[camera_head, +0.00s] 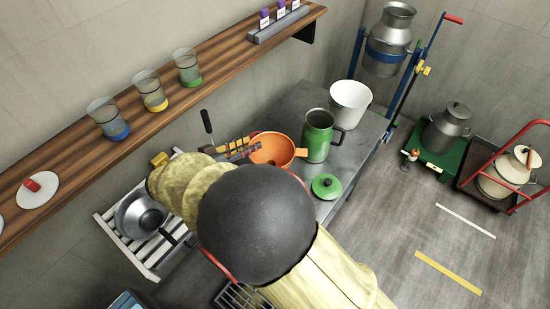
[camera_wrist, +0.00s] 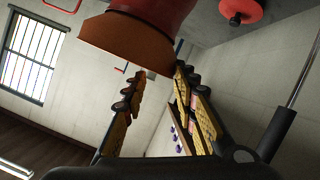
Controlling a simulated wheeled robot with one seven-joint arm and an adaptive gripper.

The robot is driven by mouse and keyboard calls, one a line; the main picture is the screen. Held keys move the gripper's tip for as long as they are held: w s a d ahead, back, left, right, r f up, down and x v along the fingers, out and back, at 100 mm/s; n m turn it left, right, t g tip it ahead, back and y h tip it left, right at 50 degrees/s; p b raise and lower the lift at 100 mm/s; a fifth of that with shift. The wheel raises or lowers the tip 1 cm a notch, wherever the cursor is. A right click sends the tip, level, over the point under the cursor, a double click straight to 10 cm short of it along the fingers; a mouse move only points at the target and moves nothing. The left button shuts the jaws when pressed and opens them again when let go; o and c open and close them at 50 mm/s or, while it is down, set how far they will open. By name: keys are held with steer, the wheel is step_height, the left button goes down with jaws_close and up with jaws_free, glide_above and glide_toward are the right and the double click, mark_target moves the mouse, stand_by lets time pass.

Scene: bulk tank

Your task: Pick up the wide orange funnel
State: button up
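My arm hides part of the counter.
A green jug (camera_head: 318,138) stands close right of the funnel, with a white bucket (camera_head: 349,103) behind. A green lid (camera_head: 326,186) lies in front. A wooden shelf (camera_head: 120,150) with glass jars runs above. A slatted rack (camera_head: 118,225) holds a metal item at left.

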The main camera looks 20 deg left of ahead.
mark_target(264, 138)
steer(key=x, duration=0.5)
steer(key=shift+w+a+b, duration=0.2)
steer(key=shift+b, duration=0.15)
jaws_close()
stand_by(0.5)
